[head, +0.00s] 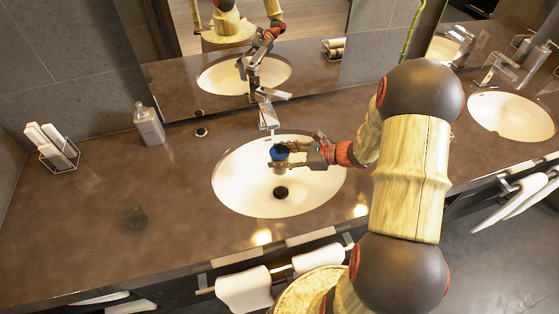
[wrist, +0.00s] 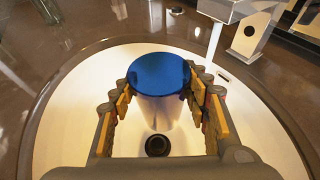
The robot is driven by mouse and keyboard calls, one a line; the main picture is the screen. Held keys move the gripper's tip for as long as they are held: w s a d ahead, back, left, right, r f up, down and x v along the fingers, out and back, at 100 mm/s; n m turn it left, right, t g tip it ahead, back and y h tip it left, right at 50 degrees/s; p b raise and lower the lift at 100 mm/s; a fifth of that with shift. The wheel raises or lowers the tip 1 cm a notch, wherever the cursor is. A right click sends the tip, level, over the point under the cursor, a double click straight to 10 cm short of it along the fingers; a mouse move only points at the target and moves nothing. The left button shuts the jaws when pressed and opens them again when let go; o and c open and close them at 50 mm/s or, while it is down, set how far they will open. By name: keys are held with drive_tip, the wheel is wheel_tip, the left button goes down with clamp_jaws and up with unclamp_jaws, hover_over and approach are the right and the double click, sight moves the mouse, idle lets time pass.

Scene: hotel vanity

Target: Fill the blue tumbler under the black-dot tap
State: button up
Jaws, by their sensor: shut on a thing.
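The blue tumbler (head: 279,153) is held upright over the left basin (head: 235,190) in the head view. In the wrist view the tumbler (wrist: 162,75) shows a round blue top above a paler body. My gripper (head: 285,156) is shut around its sides; both fingers show in the wrist view (wrist: 160,110). The metal tap (head: 266,108) stands behind the basin, beyond the tumbler. In the wrist view the tap (wrist: 225,10) is at the upper right, with a black dot (wrist: 249,31) on its metal. A thin pale streak runs from the tap down beside the tumbler, apparently outside its rim.
The drain (head: 281,192) lies below the tumbler. A dark clear glass (head: 130,212) stands on the counter at left. A grey bottle (head: 149,124) and a rack of rolled towels (head: 52,148) are farther back. A second basin (head: 510,115) and tap (head: 497,68) are at right.

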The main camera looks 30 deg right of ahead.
drive_tip(key=w+d, duration=0.1)
drive_tip(key=w, duration=0.7)
drive_tip(key=shift+d, duration=0.35)
idle(0.4)
idle(2.6)
drive_tip(key=shift+s+a+p, duration=0.25)
drive_tip(key=shift+s+a, duration=0.05)
drive_tip(key=shift+s, duration=1.1)
drive_tip(key=shift+s+a+p, duration=0.25)
drive_tip(key=shift+s, duration=1.2)
drive_tip(key=shift+s+a+p, duration=0.25)
drive_tip(key=shift+s+a, duration=0.05)
drive_tip(key=shift+s, duration=1.1)
wheel_tip(320, 180, up, 9)
drive_tip(key=s+p, duration=0.3)
drive_tip(key=p, duration=0.4)
drive_tip(key=shift+a+p, duration=0.3)
drive_tip(key=shift+p, duration=0.05)
drive_tip(key=shift+f, duration=0.1)
